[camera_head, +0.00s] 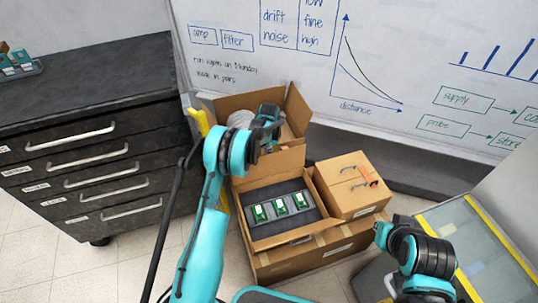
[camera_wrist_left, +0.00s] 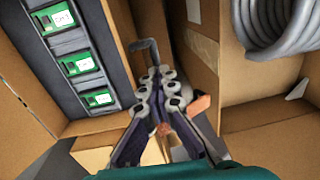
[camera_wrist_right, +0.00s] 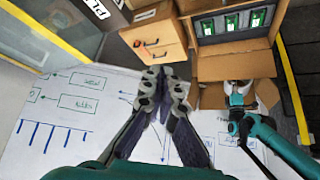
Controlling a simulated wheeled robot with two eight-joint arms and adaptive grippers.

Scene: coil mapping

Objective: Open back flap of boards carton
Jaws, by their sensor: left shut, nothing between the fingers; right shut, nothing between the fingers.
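The boards carton (camera_head: 262,243) is open at the top, with a dark tray of green boards (camera_head: 282,207) in it. Its back flap (camera_head: 268,165) stands raised behind the tray; the right wrist view shows this flap (camera_wrist_right: 236,66) too. My left gripper (camera_head: 268,122) is over the coil carton, behind the raised flap. In the left wrist view its fingers (camera_wrist_left: 156,76) are shut and empty, between the boards and the coil; whether they touch cardboard I cannot tell. My right gripper (camera_head: 382,232) is to the right of the cartons. Its fingers (camera_wrist_right: 163,80) are shut and empty.
A grey coil (camera_wrist_left: 275,25) lies in the open carton (camera_head: 297,108) behind. A closed carton (camera_head: 340,200) with a grey handle and an orange item stands right of the boards. Drawers (camera_head: 90,175) stand left; a whiteboard (camera_head: 410,60) is behind. A yellow-edged case (camera_head: 470,240) is at right.

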